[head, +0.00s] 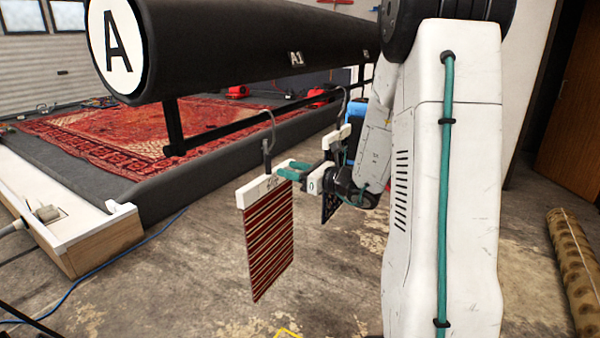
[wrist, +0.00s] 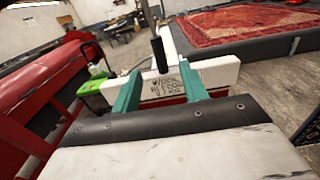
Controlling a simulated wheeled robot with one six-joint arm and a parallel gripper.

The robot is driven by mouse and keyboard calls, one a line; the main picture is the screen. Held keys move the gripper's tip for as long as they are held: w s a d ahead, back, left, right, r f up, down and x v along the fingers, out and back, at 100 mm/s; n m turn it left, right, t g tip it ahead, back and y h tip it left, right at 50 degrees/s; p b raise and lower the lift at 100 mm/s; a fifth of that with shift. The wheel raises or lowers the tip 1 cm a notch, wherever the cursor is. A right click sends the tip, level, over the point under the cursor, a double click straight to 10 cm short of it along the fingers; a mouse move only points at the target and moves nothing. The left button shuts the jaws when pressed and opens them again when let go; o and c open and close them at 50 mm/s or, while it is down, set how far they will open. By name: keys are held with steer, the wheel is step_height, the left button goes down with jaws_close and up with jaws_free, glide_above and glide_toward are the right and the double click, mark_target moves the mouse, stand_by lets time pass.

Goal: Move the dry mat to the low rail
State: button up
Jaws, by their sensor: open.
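A red striped mat (head: 270,240) hangs from a white hanger bar (head: 245,196) with a dark stem and a grey hook. The hook meets the low rail (head: 225,130) in the picture, under the big black roller; I cannot tell whether it rests on it. My gripper (head: 287,170) is open at the bar, its teal fingers at the upper edge. In the wrist view my gripper (wrist: 160,70) has its fingers on either side of the bar's handwritten label (wrist: 153,87), which I cannot read fully. Whether they touch the bar is unclear.
A second hanger (head: 337,137) with a dark mat stands behind my gripper, partly hidden. The black roller (head: 230,45) marked A is above. A red patterned rug (head: 110,130) lies on the raised pit. The front floor is mostly clear.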

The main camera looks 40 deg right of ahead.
mark_target(269, 173)
steer(key=shift+x, duration=4.15)
steer(key=shift+c, duration=0.3)
jaws_close()
steer(key=shift+r, duration=2.2)
